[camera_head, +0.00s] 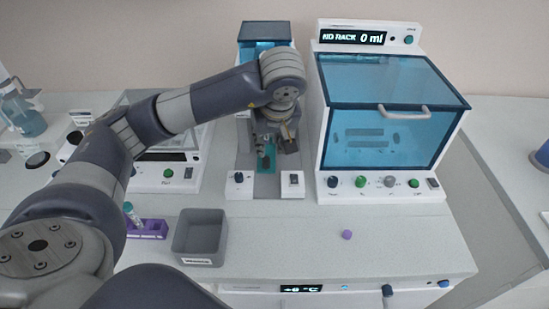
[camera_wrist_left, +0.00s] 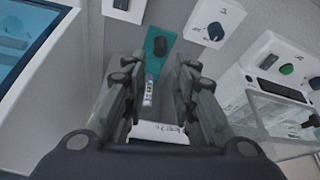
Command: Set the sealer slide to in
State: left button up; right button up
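The sealer (camera_head: 244,140) stands in the middle of the bench. Its slide is a teal plate (camera_head: 261,166) with a dark knob, lying in the channel between two front control blocks. The teal slide (camera_wrist_left: 152,40) and dark knob also show at the top of the left wrist view. My left gripper (camera_head: 277,144) reaches down over the sealer, just behind the slide's front part. In the left wrist view its fingers (camera_wrist_left: 160,72) are apart, with the knob beyond their tips. A small labelled tube (camera_wrist_left: 149,88) shows between and below the fingers; contact cannot be told. My right gripper is out of view.
A blue-windowed cabinet (camera_head: 385,83) stands close on the right, another instrument (camera_head: 170,170) on the left. The front-right bench is mostly clear.

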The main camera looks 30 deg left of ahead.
aim_at(266, 159)
pick_arm(q)
jog(key=p+x, duration=0.1)
jog(key=x, duration=0.9)
jog(key=shift+f, duration=0.2)
grip_shut()
